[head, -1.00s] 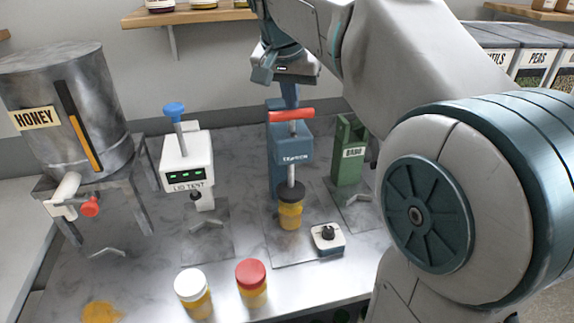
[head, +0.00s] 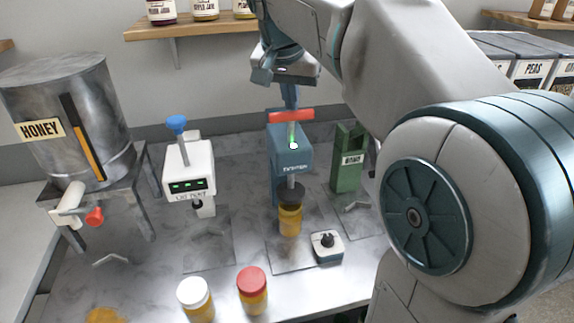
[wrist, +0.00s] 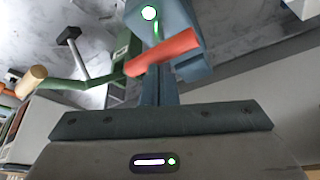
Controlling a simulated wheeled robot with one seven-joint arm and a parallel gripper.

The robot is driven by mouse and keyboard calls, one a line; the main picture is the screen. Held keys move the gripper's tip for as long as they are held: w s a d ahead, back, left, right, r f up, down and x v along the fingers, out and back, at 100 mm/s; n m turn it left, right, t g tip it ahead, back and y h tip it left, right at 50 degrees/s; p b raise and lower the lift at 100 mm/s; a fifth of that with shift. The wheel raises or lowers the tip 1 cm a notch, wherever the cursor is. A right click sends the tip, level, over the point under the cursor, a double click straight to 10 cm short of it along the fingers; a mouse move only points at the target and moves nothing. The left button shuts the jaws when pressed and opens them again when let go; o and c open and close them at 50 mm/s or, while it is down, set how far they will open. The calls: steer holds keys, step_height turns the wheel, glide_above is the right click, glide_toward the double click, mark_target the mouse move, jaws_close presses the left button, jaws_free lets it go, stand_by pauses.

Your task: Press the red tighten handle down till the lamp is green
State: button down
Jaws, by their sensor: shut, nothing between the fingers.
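The red handle (head: 291,116) is a horizontal bar on top of the blue press labelled as a tightening station (head: 290,158). The lamp (head: 293,146) on the press glows with a white centre and green edge. It also shows in the wrist view (wrist: 149,12), beside the red handle (wrist: 162,52). My gripper (head: 290,103) is shut and empty, its fingertips right at the handle's top; exact contact is hard to tell. A yellow jar (head: 290,220) stands under the press, with a dark disc (head: 291,192) over its top.
A white lid station with a blue knob (head: 188,172) stands left and a green station (head: 347,160) right. A honey tank (head: 70,110) is far left. A white-lidded jar (head: 195,299), a red-lidded jar (head: 252,290) and a small button box (head: 327,246) stand in front.

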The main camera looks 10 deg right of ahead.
step_height(320, 180, up, 9)
steer(key=p, duration=0.7)
steer(key=shift+f, duration=0.15)
